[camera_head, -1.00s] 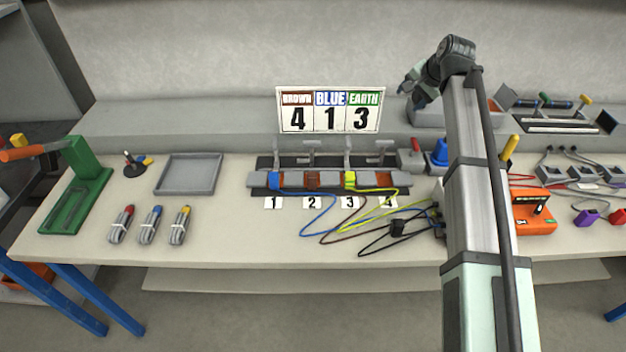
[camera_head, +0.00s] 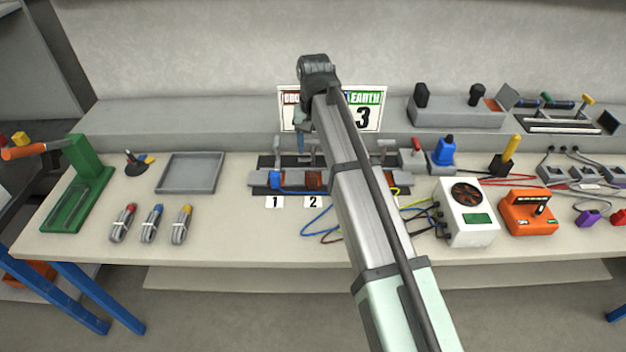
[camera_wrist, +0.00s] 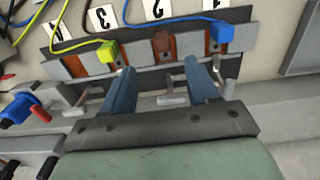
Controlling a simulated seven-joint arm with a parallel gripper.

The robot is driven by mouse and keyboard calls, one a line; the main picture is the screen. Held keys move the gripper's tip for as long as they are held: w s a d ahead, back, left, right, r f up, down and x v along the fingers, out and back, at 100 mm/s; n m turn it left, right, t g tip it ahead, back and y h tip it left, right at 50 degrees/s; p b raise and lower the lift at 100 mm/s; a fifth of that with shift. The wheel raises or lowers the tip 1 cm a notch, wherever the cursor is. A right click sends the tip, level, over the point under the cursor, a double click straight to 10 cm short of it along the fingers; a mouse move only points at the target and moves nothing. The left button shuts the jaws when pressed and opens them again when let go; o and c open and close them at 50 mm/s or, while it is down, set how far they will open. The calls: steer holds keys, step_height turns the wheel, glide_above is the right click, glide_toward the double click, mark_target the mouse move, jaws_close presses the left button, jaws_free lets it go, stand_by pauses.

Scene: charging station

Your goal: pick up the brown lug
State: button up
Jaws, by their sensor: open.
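The brown lug (camera_wrist: 162,41) looks like the dark brown piece on the copper pad at slot 2 in the wrist view. In the head view it is a small brown patch (camera_head: 313,179) above label 2. The blue lug (camera_wrist: 222,35) sits at slot 1 and the yellow-green lug (camera_wrist: 108,52) at slot 3. My gripper (camera_wrist: 160,68) is open and empty, its two blue fingers pointing towards the terminal block, with the brown lug ahead between their tips. In the head view my arm hides slot 3 and most of slot 4.
Metal clamp levers (camera_wrist: 172,100) stand close around the fingers. Blue, yellow and brown wires (camera_head: 318,228) trail over the table to a white fan box (camera_head: 466,228). A sign (camera_head: 366,113) stands behind the block. A grey tray (camera_head: 190,174) lies to the left.

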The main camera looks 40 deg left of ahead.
mark_target(313, 174)
step_height(313, 174, down, 8)
steer(key=shift+r, duration=0.2)
steer(key=shift+w+a+f, duration=0.1)
steer(key=shift+a+f, duration=0.1)
steer(key=shift+f, duration=1.15)
steer(key=shift+w+a+f, duration=0.1)
steer(key=shift+a+f, duration=0.1)
steer(key=shift+f, duration=1.1)
steer(key=c, duration=1)
